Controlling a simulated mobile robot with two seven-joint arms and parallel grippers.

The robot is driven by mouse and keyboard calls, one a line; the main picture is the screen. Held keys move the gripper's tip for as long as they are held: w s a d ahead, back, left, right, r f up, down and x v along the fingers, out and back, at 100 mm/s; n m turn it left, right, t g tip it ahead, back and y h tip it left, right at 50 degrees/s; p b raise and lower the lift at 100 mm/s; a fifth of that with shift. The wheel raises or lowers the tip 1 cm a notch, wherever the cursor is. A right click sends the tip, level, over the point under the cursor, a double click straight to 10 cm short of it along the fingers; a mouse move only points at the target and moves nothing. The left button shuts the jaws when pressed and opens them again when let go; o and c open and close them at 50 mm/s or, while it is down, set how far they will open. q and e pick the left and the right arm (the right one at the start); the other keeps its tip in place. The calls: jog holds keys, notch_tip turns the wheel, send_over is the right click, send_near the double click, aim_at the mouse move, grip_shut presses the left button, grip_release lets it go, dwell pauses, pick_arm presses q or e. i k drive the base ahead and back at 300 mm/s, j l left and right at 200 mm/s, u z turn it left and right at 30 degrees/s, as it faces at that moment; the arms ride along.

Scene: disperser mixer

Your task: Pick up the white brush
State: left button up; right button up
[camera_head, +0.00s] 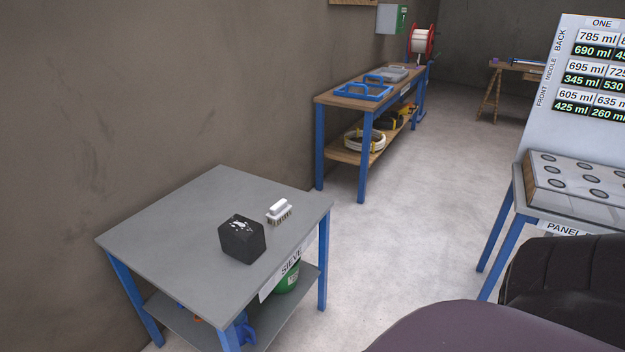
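The white brush (279,209) lies on the grey-topped table (180,230) at the left, near its right edge. It has a white handle on top and darker bristles below. A black block (241,240) with white marks on its top stands just in front and to the left of the brush. The two look close together, with a small gap between them. Neither of my grippers can be made out in this view.
A wooden bench (345,98) with blue legs stands by the wall behind. A panel table (580,222) with a labelled board (590,75) is at the right. Concrete floor (400,210) lies clear between them. Dark rounded shapes, possibly mine, fill the lower right.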

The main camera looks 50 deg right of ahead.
aim_at(280, 209)
jog(key=z, duration=1.3)
jog(key=i+j, duration=0.15)
jog(key=i, duration=0.35)
jog(key=i+j+u, duration=0.15)
jog(key=i, duration=0.3)
